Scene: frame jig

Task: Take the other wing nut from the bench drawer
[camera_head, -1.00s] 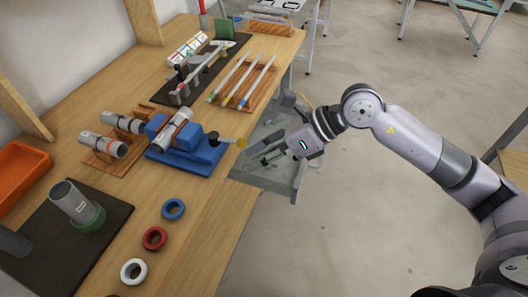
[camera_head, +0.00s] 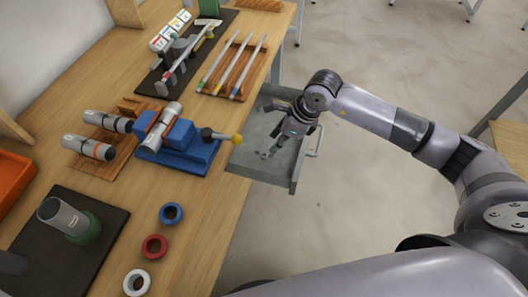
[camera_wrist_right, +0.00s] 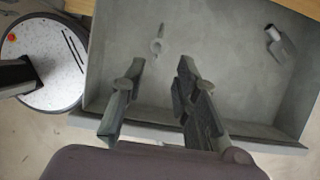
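The bench drawer (camera_head: 246,158) is a grey metal tray, pulled out at the bench's right edge; its wall also shows in the right wrist view (camera_wrist_right: 98,50). My right gripper (camera_head: 268,153) points down into the drawer in the head view. Its two fingers (camera_wrist_right: 160,65) are apart with nothing between them. I cannot make out the wing nut in the head view. My left gripper is not in view.
A grey part with a short stub (camera_wrist_right: 281,45) lies in the drawer's corner. The drawer handle (camera_head: 315,141) faces the open floor. A blue fixture (camera_head: 180,150) with a yellow-tipped knob stands on the bench beside the drawer. Blue (camera_head: 171,213), red (camera_head: 154,246) and white rings (camera_head: 136,282) lie nearer.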

